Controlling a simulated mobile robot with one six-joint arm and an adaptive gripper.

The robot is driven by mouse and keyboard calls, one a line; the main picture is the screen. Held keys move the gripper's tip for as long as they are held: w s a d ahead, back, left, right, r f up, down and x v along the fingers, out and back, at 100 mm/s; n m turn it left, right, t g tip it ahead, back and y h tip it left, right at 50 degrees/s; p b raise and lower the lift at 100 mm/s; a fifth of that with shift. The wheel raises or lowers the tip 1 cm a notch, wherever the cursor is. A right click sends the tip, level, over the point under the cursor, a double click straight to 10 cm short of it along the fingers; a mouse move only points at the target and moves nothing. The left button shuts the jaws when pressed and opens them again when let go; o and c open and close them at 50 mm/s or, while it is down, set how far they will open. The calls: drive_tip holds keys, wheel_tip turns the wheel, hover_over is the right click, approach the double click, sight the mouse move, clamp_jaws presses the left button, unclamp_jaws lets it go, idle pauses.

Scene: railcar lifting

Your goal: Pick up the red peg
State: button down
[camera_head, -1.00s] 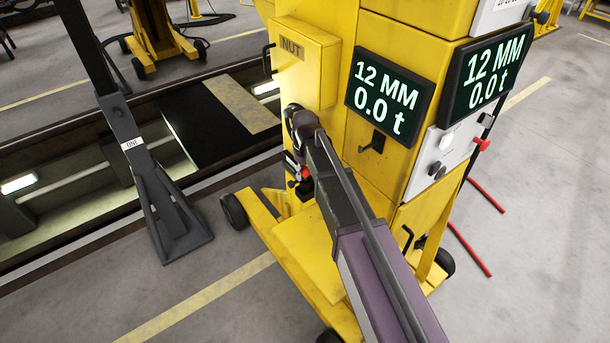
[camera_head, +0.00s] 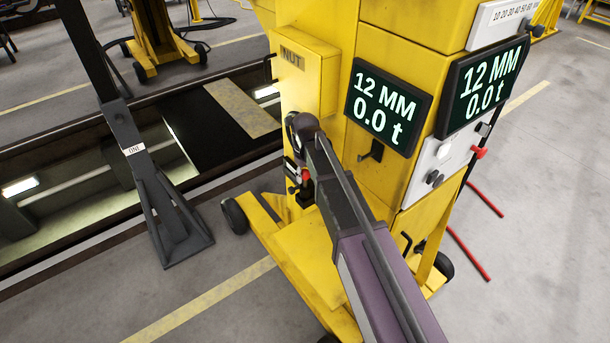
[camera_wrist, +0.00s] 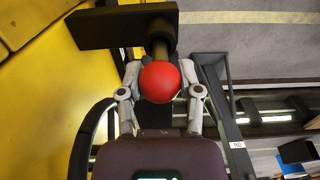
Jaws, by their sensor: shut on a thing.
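The red peg (camera_wrist: 160,82) shows its round red head in the wrist view, with a dark shaft behind it. In the head view it is a small red spot (camera_head: 305,174) low on the yellow column's left side, below my wrist. My gripper (camera_wrist: 160,92) has one finger on each side of the red head and is shut on it. A black bar (camera_wrist: 110,27) lies just beyond the head, by the shaft. I cannot tell whether the shaft is still seated in a hole.
The yellow jack column (camera_head: 385,185) carries a NUT box (camera_head: 305,75) and two displays reading 12 MM and 0.0 t. A dark grey stand (camera_head: 165,200) is at left beside the pit (camera_head: 90,165). Red bars (camera_head: 470,253) are on the floor at right.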

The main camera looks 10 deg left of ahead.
drive_tip(key=shift+r+p, duration=0.4)
drive_tip(key=shift+r, duration=0.35)
drive_tip(key=s+d+r+p, duration=0.1)
drive_tip(key=s, duration=1.5)
drive_tip(key=shift+r, duration=0.2)
drive_tip(key=shift+s+a, duration=0.1)
